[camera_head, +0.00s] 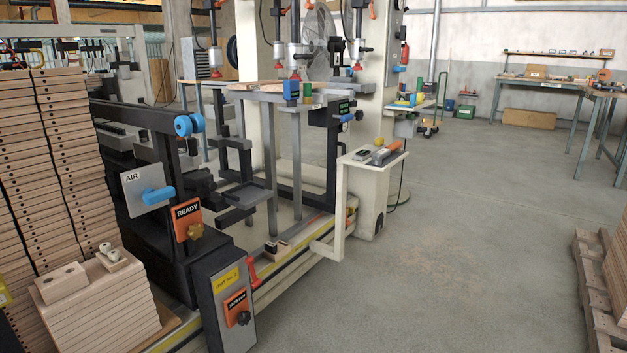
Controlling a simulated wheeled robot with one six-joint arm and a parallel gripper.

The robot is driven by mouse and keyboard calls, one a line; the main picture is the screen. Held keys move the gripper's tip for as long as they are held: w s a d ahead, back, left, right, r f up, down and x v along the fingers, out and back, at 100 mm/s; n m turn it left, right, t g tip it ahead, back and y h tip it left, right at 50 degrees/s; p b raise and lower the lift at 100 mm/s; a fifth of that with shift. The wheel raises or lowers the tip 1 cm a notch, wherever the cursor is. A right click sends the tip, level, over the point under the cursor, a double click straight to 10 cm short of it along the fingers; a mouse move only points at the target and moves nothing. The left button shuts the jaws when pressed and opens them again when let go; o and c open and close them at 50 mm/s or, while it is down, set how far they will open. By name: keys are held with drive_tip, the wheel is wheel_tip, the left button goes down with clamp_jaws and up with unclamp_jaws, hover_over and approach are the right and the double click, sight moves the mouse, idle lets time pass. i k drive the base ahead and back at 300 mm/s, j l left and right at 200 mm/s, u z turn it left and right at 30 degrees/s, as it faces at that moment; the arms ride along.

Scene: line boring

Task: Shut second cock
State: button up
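A light grey plate marked AIR (133,190) stands at the left of the machine. A blue lever handle (157,196) on it points roughly sideways to the right. Another small blue handle (347,117) shows beside a dark label plate on the machine's upright. A red lever (253,272) stands beside the grey control box at the front. The frame does not show which of these is the second cock, or whether any is open or shut. My gripper is not in view.
An orange READY plate (187,219) with a yellow knob and a grey control box (228,300) stand at the machine's front. Stacked drilled boards (45,160) fill the left. A pallet (598,290) stands at the right edge. The concrete floor (460,240) between is clear.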

sight(151, 196)
drive_tip(key=u, duration=1.25)
